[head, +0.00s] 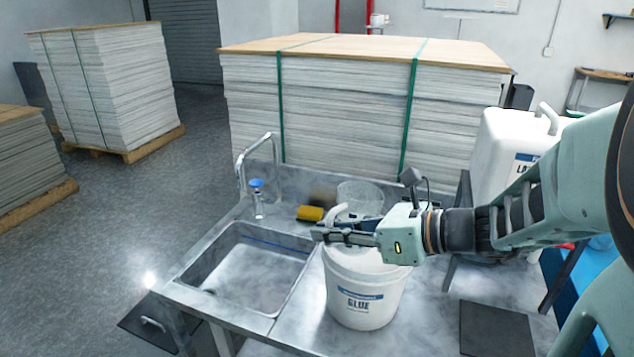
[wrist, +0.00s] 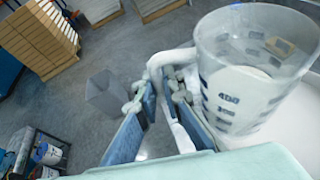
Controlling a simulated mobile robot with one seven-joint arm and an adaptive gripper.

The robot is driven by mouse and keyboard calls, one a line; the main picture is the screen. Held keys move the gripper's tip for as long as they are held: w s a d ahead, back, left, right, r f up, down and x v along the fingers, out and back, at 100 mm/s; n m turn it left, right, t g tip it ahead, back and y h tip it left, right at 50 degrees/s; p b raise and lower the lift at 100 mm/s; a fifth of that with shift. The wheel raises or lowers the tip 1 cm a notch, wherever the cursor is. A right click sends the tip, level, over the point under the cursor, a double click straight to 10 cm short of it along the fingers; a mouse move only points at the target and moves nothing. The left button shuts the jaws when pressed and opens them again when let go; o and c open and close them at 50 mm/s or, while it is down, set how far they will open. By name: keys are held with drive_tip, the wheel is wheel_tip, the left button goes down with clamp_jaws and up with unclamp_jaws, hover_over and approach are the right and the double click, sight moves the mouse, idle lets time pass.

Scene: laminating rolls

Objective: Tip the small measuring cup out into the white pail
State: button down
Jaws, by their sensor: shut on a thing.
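The small measuring cup (wrist: 262,62) is clear with dark graduation marks and a white handle. My gripper (wrist: 165,82) is shut on that handle in the wrist view. In the head view the cup (head: 360,192) shows behind my gripper (head: 322,233), above the back part of the white pail (head: 350,285). The cup looks near upright, with something pale in its lower part. The pail is labelled GLUE and stands on the counter right of the sink. My gripper and the cup hide much of its opening.
A steel sink (head: 245,268) with a tap (head: 240,165) lies left of the pail. A yellow sponge (head: 310,213) sits behind the sink. A white jug (head: 495,140) stands at the right. A tall sheet stack (head: 340,105) stands behind the counter.

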sight(335, 214)
drive_tip(key=shift+s+a+r+m+g+y+p, duration=0.1)
drive_tip(key=shift+r+m+g+y+p, duration=0.15)
drive_tip(key=shift+r+p, duration=0.25)
drive_tip(key=shift+s+a+r+m+g+y+p, duration=0.1)
drive_tip(key=shift+r+m+y+p, duration=0.05)
drive_tip(key=shift+r+m+p, duration=0.3)
drive_tip(key=shift+w+r+m+y+p, duration=0.1)
drive_tip(key=shift+r+m+y+p, duration=0.4)
drive_tip(key=shift+m+p, duration=0.2)
drive_tip(key=shift+w+d+r+m+g+y+p, duration=0.15)
drive_tip(key=shift+r+m+g+y+p, duration=0.2)
drive_tip(key=shift+m+p, duration=0.5)
drive_tip(key=shift+w+d+m+y+p, duration=0.2)
drive_tip(key=shift+m+y+p, duration=0.2)
drive_tip(key=shift+p, duration=0.6)
drive_tip(key=shift+f+m, duration=0.1)
drive_tip(key=shift+m, duration=0.15)
drive_tip(key=shift+w+d+f+m+y+p, duration=0.3)
drive_tip(key=shift+m+y+p, duration=0.1)
drive_tip(key=shift+p, duration=0.35)
drive_tip(key=shift+d+f, duration=0.1)
drive_tip(key=shift+f, duration=0.05)
drive_tip(key=shift+f+p, duration=0.2)
drive_tip(key=shift+p, duration=0.1)
